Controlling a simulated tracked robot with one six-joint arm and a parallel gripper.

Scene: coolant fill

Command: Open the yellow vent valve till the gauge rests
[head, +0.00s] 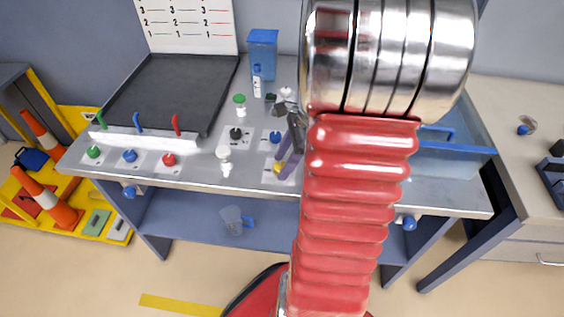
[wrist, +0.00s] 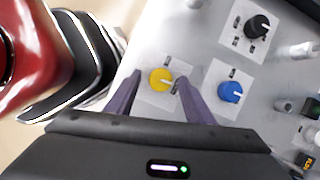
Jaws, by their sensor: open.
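The yellow vent valve (wrist: 160,80) is a round knob with a pale pointer line, on a white plate on the bench panel. In the wrist view it lies between the two purple fingers of my gripper (wrist: 153,95). The fingers are spread apart with a gap around the knob. In the head view the yellow knob (head: 279,168) shows just beside the fingers of my gripper (head: 286,158), partly hidden by them. I cannot tell which thing is the gauge.
A blue knob (wrist: 230,92) sits close beside the right finger, and a black knob (wrist: 257,26) lies farther off. Green, blue and red levers stand before a dark tray (head: 165,90) at the left. A blue-rimmed clear tank (head: 455,160) is at the right, partly behind my arm.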

